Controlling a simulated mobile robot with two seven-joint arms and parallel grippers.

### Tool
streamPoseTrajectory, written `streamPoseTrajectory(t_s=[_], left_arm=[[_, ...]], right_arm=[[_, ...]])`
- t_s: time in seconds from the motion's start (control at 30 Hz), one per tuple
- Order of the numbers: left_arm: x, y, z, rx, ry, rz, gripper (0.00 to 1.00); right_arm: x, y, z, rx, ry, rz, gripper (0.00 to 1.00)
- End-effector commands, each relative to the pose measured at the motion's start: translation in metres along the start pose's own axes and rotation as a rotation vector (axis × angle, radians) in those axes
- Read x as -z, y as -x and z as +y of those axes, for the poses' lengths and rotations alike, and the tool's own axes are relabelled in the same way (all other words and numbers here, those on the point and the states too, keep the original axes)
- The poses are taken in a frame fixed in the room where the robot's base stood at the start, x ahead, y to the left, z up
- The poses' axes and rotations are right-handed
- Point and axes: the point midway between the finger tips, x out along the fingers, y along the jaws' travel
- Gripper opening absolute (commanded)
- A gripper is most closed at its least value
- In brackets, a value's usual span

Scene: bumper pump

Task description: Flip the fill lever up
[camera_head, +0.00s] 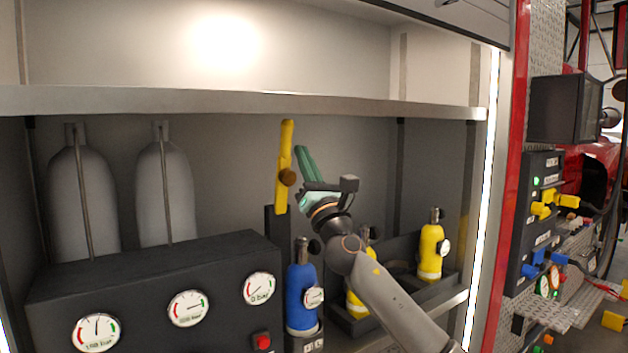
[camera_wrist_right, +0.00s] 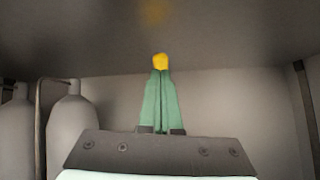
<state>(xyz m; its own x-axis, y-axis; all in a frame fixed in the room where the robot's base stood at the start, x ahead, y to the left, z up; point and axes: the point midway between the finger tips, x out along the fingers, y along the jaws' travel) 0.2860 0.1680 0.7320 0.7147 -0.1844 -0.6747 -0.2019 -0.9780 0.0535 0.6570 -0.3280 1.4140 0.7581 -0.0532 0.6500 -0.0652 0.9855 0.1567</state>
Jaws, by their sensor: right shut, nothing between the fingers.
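The yellow fill lever (camera_head: 285,140) points upward, nearly vertical with a slight tilt, above a dark post beside the gauge panel. A brown round knob (camera_head: 288,177) is on it. My right gripper (camera_head: 299,149) has its green fingers pointing up, just right of the lever. In the right wrist view the fingers (camera_wrist_right: 160,76) are closed together, and the lever's yellow end (camera_wrist_right: 160,61) shows just past their tips. I cannot tell whether they touch it. My left gripper is not in view.
A black panel with several gauges (camera_head: 190,307) and a red button (camera_head: 262,341) stands at lower left. A blue bottle (camera_head: 301,290) and a yellow bottle (camera_head: 431,252) stand below. A metal shelf (camera_head: 240,101) runs overhead. Grey cylinders (camera_head: 83,200) stand behind the panel.

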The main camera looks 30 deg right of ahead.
Motion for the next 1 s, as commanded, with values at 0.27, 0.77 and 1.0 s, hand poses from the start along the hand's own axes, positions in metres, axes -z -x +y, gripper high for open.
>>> streamPoseTrajectory(t_s=[0.27,0.77,1.0], left_arm=[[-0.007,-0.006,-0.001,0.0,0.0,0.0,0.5],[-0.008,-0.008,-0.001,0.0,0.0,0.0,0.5],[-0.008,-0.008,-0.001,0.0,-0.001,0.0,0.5]], right_arm=[[0.002,0.045,-0.001,-0.003,0.003,0.005,0.0],[0.0,0.06,0.0,-0.002,0.001,0.005,0.0],[0.0,0.06,0.0,-0.002,0.001,0.005,0.0]])
